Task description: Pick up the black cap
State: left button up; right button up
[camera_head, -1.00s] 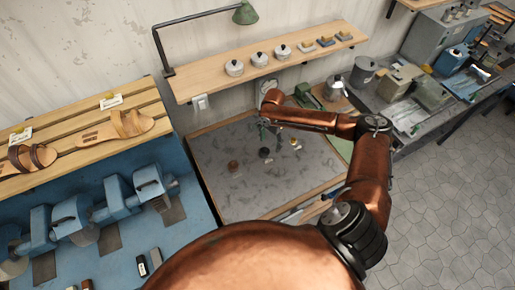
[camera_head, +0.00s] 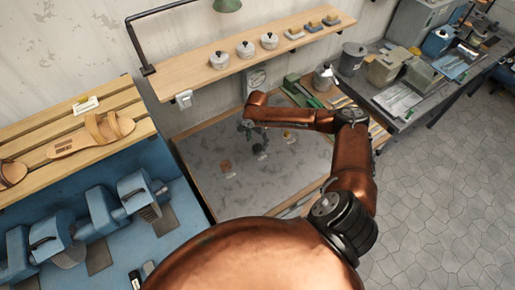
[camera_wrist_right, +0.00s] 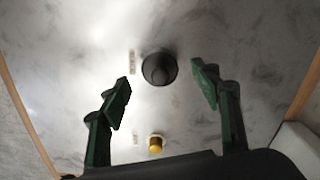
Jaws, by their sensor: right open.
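The black cap (camera_wrist_right: 159,69) stands on the grey marbled work surface in the right wrist view, in the gap between my right fingertips and apart from both. My right gripper (camera_wrist_right: 161,80) is open and empty, with one green finger on each side of the cap. In the head view my right gripper (camera_head: 255,142) points down over the work surface (camera_head: 205,200). There its fingers and the dark spot beneath blend, so the cap is hard to make out. My left gripper is in neither view.
A yellow-topped piece (camera_wrist_right: 155,144) stands near the black cap. A wooden shelf (camera_head: 200,77) with lidded pots runs behind. A blue bench with machines (camera_head: 50,235) stands at the left.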

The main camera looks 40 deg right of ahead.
aim_at(257, 145)
notch_tip(257, 145, down, 4)
jog(key=shift+d+f+p, duration=0.15)
jog(key=shift+p, duration=0.2)
jog(key=shift+c, duration=0.3)
jog(key=c, duration=1)
